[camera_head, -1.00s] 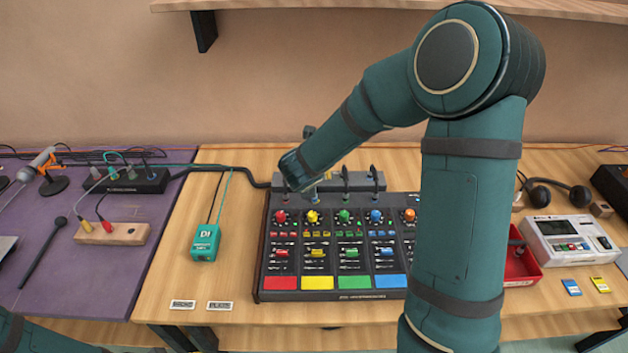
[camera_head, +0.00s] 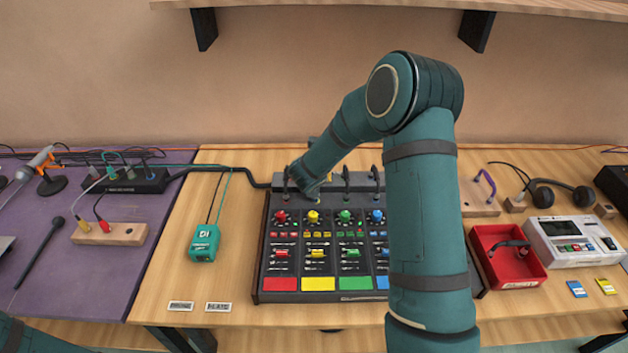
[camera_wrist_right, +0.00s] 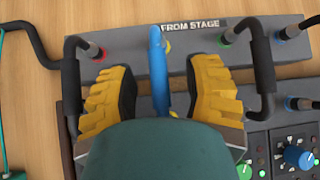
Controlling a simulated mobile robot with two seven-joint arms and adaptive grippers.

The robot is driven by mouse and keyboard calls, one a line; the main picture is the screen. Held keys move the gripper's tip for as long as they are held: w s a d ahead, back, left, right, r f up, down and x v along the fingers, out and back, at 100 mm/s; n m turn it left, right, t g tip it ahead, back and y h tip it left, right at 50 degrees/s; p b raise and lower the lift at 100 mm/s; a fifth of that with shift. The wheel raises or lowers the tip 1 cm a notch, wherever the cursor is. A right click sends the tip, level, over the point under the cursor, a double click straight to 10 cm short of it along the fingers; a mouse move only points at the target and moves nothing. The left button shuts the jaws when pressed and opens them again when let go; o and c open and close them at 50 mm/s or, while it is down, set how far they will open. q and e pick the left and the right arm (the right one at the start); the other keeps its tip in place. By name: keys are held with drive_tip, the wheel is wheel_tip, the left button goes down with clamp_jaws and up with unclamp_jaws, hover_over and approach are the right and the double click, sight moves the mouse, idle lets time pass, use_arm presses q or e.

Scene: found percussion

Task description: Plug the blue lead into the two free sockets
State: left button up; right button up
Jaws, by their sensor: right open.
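The blue lead (camera_wrist_right: 160,75) shows in the right wrist view as a blue arc between my right gripper's yellow fingers. My right gripper (camera_wrist_right: 165,88) is open around it, with a gap on both sides. The lead's far end lies at the grey "FROM STAGE" box (camera_wrist_right: 130,65), beside a yellow-ringed socket (camera_wrist_right: 168,47) partly hidden by it. Its near end is hidden behind my wrist. The mixer (camera_head: 290,255) stands in front of the box; my right wrist covers part of both in the head view. My left gripper is out of view.
Black leads (camera_wrist_right: 72,75) arch between box and mixer on both sides of my right gripper. A red tray (camera_head: 480,240) holding a black lead stands right of the mixer. A purple lead (camera_head: 488,185) sits on a wooden block. A teal DI box (camera_head: 204,243) stands left.

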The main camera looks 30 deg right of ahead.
drive_tip(key=shift+c, duration=0.4)
clamp_jaws()
wheel_tip(320, 180, up, 9)
drive_tip(key=p, duration=0.2)
drive_tip(key=shift+f+p, duration=0.1)
drive_tip(key=shift+p, duration=0.3)
drive_tip(key=shift+r, duration=0.45)
wheel_tip(320, 180, down, 3)
drive_tip(key=b, duration=0.3)
drive_tip(key=shift+d+r+b, duration=0.15)
drive_tip(key=shift+b, duration=0.15)
drive_tip(key=shift+t+y, duration=0.4)
drive_tip(key=shift+y, duration=0.1)
drive_tip(key=f+b, duration=0.4)
drive_tip(key=b, duration=0.1)
drive_tip(key=shift+s+d, duration=0.15)
drive_tip(key=shift+d, duration=0.05)
